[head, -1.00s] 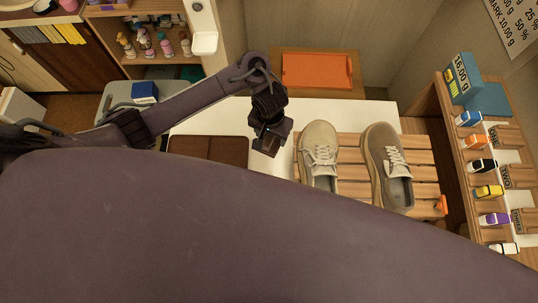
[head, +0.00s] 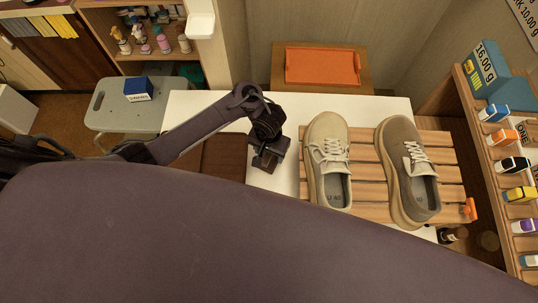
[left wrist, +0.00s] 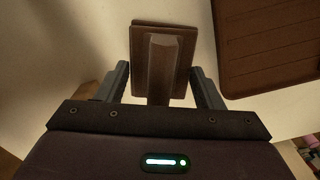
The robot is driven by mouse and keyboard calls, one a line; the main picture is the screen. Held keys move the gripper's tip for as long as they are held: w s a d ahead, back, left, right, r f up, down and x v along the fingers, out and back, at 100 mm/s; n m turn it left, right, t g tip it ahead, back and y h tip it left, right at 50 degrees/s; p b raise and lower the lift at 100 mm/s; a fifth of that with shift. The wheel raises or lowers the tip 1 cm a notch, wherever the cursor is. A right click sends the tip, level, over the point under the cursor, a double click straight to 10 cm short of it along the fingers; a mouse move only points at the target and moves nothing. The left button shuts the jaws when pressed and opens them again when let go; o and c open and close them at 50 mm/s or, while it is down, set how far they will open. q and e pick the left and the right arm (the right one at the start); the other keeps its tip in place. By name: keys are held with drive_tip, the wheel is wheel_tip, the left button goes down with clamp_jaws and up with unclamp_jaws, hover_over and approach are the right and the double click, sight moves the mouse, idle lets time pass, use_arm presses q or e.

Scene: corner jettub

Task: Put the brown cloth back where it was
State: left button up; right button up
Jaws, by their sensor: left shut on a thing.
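My left gripper (head: 268,150) is over the white tabletop, between the brown tray and the shoe rack. It also shows in the left wrist view (left wrist: 161,75), shut on a small brown piece (left wrist: 178,60) with a raised ridge along its middle. I take this piece to be the brown cloth; its lower end (head: 264,163) shows in the head view. I cannot tell whether it touches the table. The dark brown grooved tray (head: 224,155) lies left of the gripper, partly hidden by my body; its corner shows in the left wrist view (left wrist: 268,45). My right gripper is out of view.
A beige shoe (head: 328,150) and a brown shoe (head: 407,165) stand on the slatted wooden rack (head: 369,180) to the right. An orange tray (head: 322,66) is behind the table. A shelf with coloured boxes (head: 520,194) stands far right. A grey stool (head: 118,113) is at left.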

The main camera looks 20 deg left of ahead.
use_arm(q)
drive_tip(key=shift+f, duration=0.7)
drive_tip(key=shift+w+f, duration=0.1)
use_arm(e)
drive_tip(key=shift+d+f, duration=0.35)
use_arm(q)
drive_tip(key=shift+f, duration=0.15)
drive_tip(key=o, duration=0.9)
drive_tip(key=shift+o, duration=0.2)
